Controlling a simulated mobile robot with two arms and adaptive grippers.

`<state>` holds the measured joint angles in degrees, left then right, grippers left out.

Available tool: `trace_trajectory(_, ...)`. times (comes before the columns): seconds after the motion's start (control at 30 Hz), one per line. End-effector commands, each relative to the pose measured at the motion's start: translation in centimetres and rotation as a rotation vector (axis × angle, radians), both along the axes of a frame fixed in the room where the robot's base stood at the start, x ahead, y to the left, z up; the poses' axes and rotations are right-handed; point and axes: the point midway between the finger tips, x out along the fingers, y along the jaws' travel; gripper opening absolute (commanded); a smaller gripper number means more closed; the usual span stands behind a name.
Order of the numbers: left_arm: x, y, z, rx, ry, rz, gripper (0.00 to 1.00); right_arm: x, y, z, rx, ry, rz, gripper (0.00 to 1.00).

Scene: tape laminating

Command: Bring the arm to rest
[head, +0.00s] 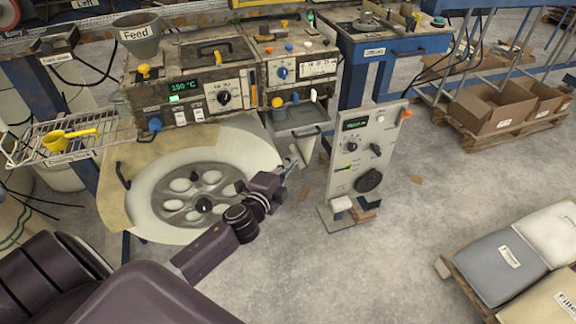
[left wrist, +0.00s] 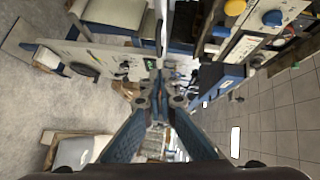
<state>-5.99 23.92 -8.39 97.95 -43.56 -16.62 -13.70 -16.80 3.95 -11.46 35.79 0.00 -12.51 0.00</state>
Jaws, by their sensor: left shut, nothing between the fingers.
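My left arm reaches in from the lower left of the head view, over the edge of the round reel. Its left gripper (head: 290,167) hangs in the air between the laminating machine (head: 215,80) and the grey control panel (head: 365,155). In the left wrist view the fingers of the left gripper (left wrist: 158,85) come together at their tips with nothing between them. My right gripper does not show in either view.
A large spoked reel (head: 160,215) lies under my arm. A wire rack (head: 25,150) with a yellow scoop (head: 70,138) stands at the left. Filled sacks (head: 500,260) on a pallet and open cardboard boxes (head: 490,110) are at the right. Grey floor between is mostly clear.

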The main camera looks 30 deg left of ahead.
Motion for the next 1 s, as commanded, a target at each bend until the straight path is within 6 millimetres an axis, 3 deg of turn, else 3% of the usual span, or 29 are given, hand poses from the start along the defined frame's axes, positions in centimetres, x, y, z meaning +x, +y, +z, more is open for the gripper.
trace_trajectory(0.1, -1.1, -0.1, 0.1, 0.000, 0.001, 0.000, 0.00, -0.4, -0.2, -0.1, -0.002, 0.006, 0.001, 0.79)
trace_trajectory(0.37, -1.6, -0.1, 0.1, -0.001, 0.002, 0.002, 0.00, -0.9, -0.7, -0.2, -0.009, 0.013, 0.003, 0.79)
trace_trajectory(0.47, -1.9, 0.1, -1.5, -0.023, 0.031, 0.010, 0.00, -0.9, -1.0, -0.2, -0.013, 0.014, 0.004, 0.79)
trace_trajectory(0.57, -2.9, 0.5, -6.0, -0.086, 0.108, 0.037, 0.00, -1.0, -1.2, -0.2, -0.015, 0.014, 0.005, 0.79)
trace_trajectory(0.67, -5.1, 0.8, -12.6, -0.185, 0.222, 0.085, 0.00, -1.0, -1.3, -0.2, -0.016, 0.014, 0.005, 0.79)
trace_trajectory(0.8, -10.1, 0.7, -22.4, -0.338, 0.394, 0.172, 0.00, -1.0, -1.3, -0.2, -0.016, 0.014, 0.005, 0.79)
trace_trajectory(0.87, -12.6, 0.4, -26.2, -0.401, 0.465, 0.215, 0.00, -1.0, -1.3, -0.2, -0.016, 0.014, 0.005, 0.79)
trace_trajectory(1.0, -19.7, -0.8, -34.3, -0.541, 0.625, 0.327, 0.00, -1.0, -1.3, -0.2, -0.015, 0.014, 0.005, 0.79)
